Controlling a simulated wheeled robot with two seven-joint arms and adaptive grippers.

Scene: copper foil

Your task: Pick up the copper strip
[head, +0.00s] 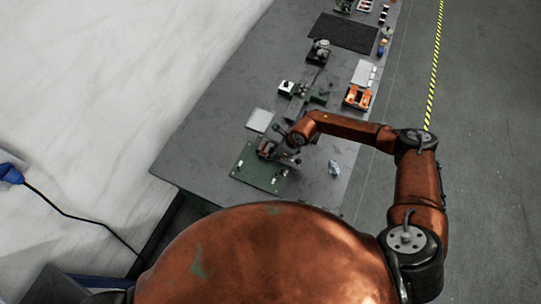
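My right arm reaches in from the right over the grey table. My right gripper (270,152) is over a green board (258,174) near the table's near end. Its fingers are small and dark here, so I cannot tell whether they are open or shut, or whether they hold anything. I cannot make out a copper strip; the gripper and wrist cover part of the board. A small crumpled greyish-blue piece (334,168) lies on the table to the right of the gripper. My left gripper is not in view.
On the table (205,135), a pale flat plate (260,120) lies behind the board. Beyond it are a green device (307,97), an orange device (357,97), a white block (364,73) and a dark mat (343,33). The table's left part is clear.

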